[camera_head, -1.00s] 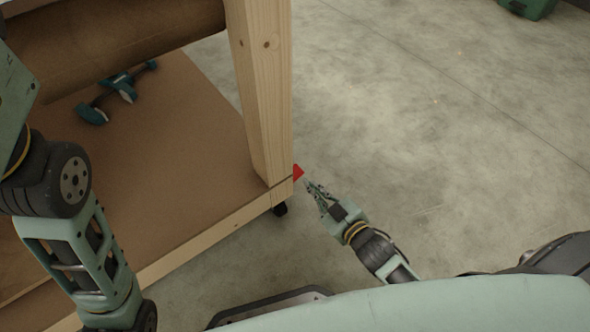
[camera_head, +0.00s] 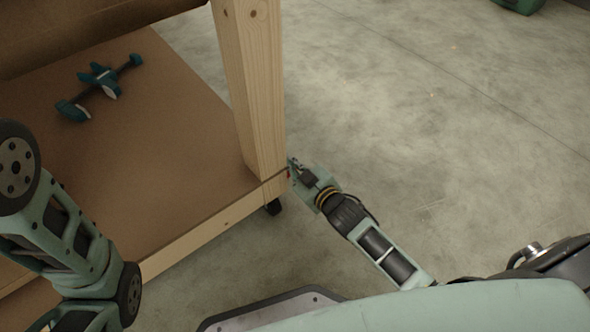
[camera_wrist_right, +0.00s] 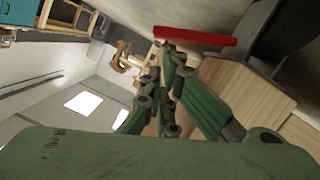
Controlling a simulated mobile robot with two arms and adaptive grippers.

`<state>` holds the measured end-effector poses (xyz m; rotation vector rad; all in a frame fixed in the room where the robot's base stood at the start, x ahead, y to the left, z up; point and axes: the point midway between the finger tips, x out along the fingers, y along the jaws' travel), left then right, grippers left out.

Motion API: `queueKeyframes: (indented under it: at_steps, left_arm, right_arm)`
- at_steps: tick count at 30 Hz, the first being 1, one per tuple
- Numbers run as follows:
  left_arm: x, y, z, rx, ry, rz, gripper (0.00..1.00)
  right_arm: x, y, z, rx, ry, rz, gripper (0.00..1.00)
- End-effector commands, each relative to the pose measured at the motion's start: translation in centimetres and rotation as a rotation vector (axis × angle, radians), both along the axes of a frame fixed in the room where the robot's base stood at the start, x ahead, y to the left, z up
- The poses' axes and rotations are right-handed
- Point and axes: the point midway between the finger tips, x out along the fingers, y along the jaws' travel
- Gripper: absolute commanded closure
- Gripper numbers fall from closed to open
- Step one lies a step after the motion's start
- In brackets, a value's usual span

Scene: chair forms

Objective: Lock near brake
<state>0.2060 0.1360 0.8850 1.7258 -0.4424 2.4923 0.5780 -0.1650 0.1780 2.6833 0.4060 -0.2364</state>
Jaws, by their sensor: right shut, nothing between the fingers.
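The near brake is a red pedal (camera_wrist_right: 195,36) at the foot of the wooden workbench leg (camera_head: 252,85). It shows as a flat red bar in the right wrist view, beside a dark caster (camera_wrist_right: 285,35). In the head view my gripper mostly hides it, and the dark caster (camera_head: 273,207) shows under the bench corner. My right gripper (camera_head: 294,164) is at the bench corner, shut and empty. In the right wrist view its fingertips (camera_wrist_right: 172,52) are close to the red pedal; I cannot tell whether they touch. My left gripper is out of view.
The bench's lower shelf (camera_head: 180,130) carries a teal and black clamp (camera_head: 100,85). My left arm is over the shelf's left side. A green object (camera_head: 520,5) stands at the far top right.

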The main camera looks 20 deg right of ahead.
Motion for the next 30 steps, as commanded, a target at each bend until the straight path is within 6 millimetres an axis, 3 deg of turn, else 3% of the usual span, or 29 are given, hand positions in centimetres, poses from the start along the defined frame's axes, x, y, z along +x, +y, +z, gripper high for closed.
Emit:
queueKeyframes:
  at_steps: [30]
  left_arm:
    - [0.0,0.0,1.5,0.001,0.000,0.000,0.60]
  right_arm:
    - [0.3,-0.9,-0.6,0.107,0.042,-0.001,1.00]
